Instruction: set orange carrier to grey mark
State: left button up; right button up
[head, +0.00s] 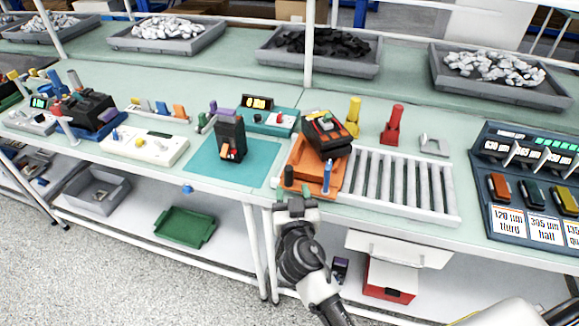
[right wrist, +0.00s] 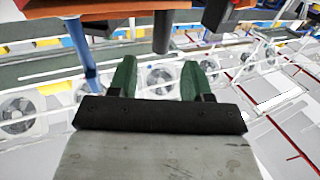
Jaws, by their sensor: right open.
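The orange carrier (head: 301,178) sits at the front edge of the bench, left of a grey roller track. A black and orange device (head: 325,133) stands on it, with a dark post (head: 289,176) and a blue post (head: 327,177) at its front. My right gripper (head: 295,207) is just in front of the carrier. In the right wrist view its green fingers (right wrist: 160,80) are apart with nothing between them; the carrier's orange underside (right wrist: 95,8), blue post (right wrist: 80,48) and dark post (right wrist: 162,32) show beyond. I cannot make out a grey mark for certain. My left gripper is out of view.
The roller track (head: 400,182) lies right of the carrier. A teal mat (head: 200,160) with a black breaker (head: 230,139) lies to the left. Red (head: 392,125) and yellow (head: 353,117) pieces and a grey bracket (head: 433,145) stand behind. A dark rack (head: 530,180) is at right.

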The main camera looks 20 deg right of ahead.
aim_at(289, 175)
jog(key=p+x, duration=0.1)
jog(key=x, duration=0.6)
jog(key=shift+w+a+f, duration=0.1)
jog(key=shift+w, duration=0.2)
grip_shut()
